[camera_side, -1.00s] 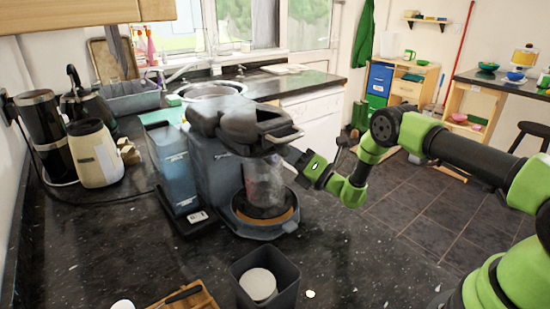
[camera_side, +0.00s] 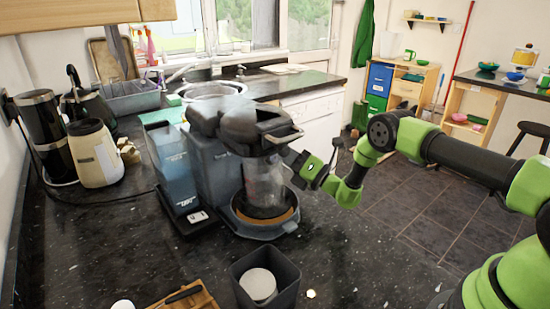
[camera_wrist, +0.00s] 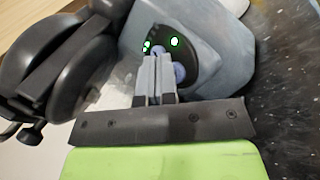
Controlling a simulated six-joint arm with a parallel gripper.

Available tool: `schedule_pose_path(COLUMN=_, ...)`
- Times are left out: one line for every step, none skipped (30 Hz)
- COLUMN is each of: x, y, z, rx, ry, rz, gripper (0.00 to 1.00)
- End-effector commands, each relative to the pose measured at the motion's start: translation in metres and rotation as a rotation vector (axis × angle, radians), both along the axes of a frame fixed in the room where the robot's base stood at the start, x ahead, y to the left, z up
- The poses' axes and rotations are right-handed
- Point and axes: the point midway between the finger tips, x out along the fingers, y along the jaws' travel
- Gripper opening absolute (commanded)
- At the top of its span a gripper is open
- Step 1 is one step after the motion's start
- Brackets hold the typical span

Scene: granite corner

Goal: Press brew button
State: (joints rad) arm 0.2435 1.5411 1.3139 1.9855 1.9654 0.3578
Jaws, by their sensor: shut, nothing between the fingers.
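The coffee machine (camera_side: 222,165) stands on the dark counter, with a glass carafe (camera_side: 264,182) on its round warming plate. In the wrist view, a dark control panel (camera_wrist: 187,62) on the grey machine body carries small lit green-white lights (camera_wrist: 175,42) and bluish-purple round buttons (camera_wrist: 180,72). My gripper (camera_wrist: 155,58) is shut and empty, its fingertips in front of this panel and overlapping the buttons. I cannot tell whether the tips touch a button. In the side view, my gripper (camera_side: 297,163) is just right of the machine's upper part; the panel is hidden there.
A grey bin (camera_side: 285,297) with a white round item stands in front of the machine. A cream canister (camera_side: 95,155) and dark appliances stand at left. A wooden tray (camera_side: 190,300) lies at the front edge. The counter between tray and machine is mostly clear.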

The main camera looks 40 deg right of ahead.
Motion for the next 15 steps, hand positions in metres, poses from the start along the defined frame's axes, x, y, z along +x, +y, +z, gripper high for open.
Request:
schedule_pose_path(x=0.0006, y=0.0004, z=-0.0004, rx=0.000, ry=0.000, rz=0.000, gripper=0.00)
schedule_pose_path(x=0.0008, y=0.0005, z=-0.0006, rx=0.000, ry=0.000, rz=0.000, gripper=0.00)
schedule_pose_path(x=0.0012, y=0.0006, z=-0.0008, rx=0.000, ry=0.000, rz=0.000, gripper=0.00)
schedule_pose_path(x=0.0016, y=0.0007, z=-0.0009, rx=-0.001, ry=0.000, rz=0.000, gripper=0.00)
schedule_pose_path(x=0.0019, y=0.0008, z=-0.0010, rx=-0.001, ry=-0.001, rz=0.000, gripper=0.00)
schedule_pose_path(x=0.0024, y=0.0009, z=-0.0012, rx=-0.001, ry=-0.001, rz=0.000, gripper=0.00)
schedule_pose_path(x=0.0027, y=0.0011, z=-0.0013, rx=-0.001, ry=-0.001, rz=0.000, gripper=0.00)
schedule_pose_path(x=0.0029, y=0.0012, z=-0.0016, rx=-0.001, ry=-0.001, rz=0.000, gripper=0.00)
schedule_pose_path(x=0.0033, y=0.0014, z=-0.0019, rx=-0.001, ry=0.000, rz=0.001, gripper=0.00)
schedule_pose_path(x=0.0036, y=0.0015, z=-0.0022, rx=0.000, ry=0.000, rz=0.001, gripper=0.00)
schedule_pose_path(x=0.0039, y=0.0017, z=-0.0023, rx=0.000, ry=0.000, rz=0.001, gripper=0.00)
schedule_pose_path(x=0.0043, y=0.0019, z=-0.0026, rx=0.000, ry=0.000, rz=0.001, gripper=0.00)
schedule_pose_path(x=0.0043, y=0.0019, z=-0.0026, rx=0.000, ry=0.001, rz=0.001, gripper=0.00)
schedule_pose_path(x=0.0042, y=0.0018, z=-0.0026, rx=0.000, ry=0.001, rz=0.001, gripper=0.00)
schedule_pose_path(x=0.0042, y=0.0018, z=-0.0026, rx=0.000, ry=0.001, rz=0.001, gripper=0.00)
